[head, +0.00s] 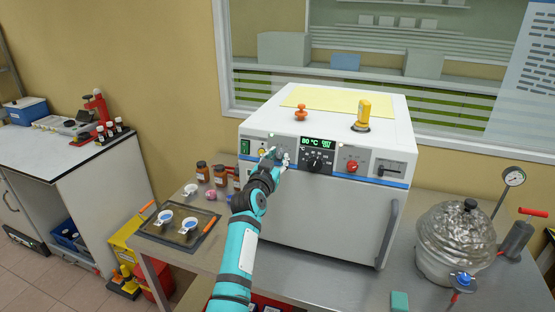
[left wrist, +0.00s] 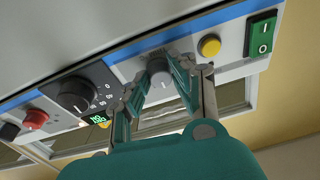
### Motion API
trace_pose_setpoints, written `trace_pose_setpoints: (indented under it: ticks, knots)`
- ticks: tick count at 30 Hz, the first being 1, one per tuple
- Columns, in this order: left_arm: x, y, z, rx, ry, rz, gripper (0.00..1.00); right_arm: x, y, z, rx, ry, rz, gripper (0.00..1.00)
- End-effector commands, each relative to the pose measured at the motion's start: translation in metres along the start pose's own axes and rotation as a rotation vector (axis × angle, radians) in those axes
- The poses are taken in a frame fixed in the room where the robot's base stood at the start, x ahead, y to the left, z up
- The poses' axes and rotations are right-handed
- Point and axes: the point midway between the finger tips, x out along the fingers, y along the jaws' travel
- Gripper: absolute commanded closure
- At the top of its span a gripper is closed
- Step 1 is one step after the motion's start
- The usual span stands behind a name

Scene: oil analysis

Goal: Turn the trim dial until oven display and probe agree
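The white oven (head: 325,210) stands on a metal bench. Its green-lit display (head: 318,142) reads about 80 °C on the left; the digits on the right are too small to read surely. In the left wrist view the display (left wrist: 95,118) is tilted and unclear. A small grey dial (left wrist: 160,75), apparently the trim dial, sits between a yellow button and a large black dial (left wrist: 75,95). My left gripper (left wrist: 158,80) has its fingers on both sides of the grey dial and appears closed on it. In the head view my left gripper (head: 275,156) partly hides that dial. My right gripper is out of view.
A yellow-handled piece (head: 363,108), perhaps the probe, and an orange knob (head: 301,112) stand on the oven top. A red knob (head: 352,166) is on the panel. Brown bottles (head: 203,172) and a tray with white cups (head: 178,238) lie left; a silver vessel (head: 457,240) stands right.

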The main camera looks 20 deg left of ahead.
Motion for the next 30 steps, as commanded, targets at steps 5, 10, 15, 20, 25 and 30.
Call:
trace_pose_setpoints:
  ticks: [5,10,15,20,25,30]
  knots:
    - [0.000,0.000,0.000,0.000,0.000,0.000,1.00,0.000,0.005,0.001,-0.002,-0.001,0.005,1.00]
    - [0.000,-0.001,0.001,0.016,0.000,0.002,1.00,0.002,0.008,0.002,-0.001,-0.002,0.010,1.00]
    - [0.000,-0.001,0.003,0.082,0.002,0.016,1.00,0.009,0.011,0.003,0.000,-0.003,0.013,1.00]
    - [0.000,-0.002,0.003,0.183,0.007,0.036,1.00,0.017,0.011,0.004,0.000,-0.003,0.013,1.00]
    - [0.000,-0.003,0.002,0.299,0.011,0.061,1.00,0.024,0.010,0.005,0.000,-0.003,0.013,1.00]
    - [0.000,-0.004,0.002,0.399,0.013,0.082,1.00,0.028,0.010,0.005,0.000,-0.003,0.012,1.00]
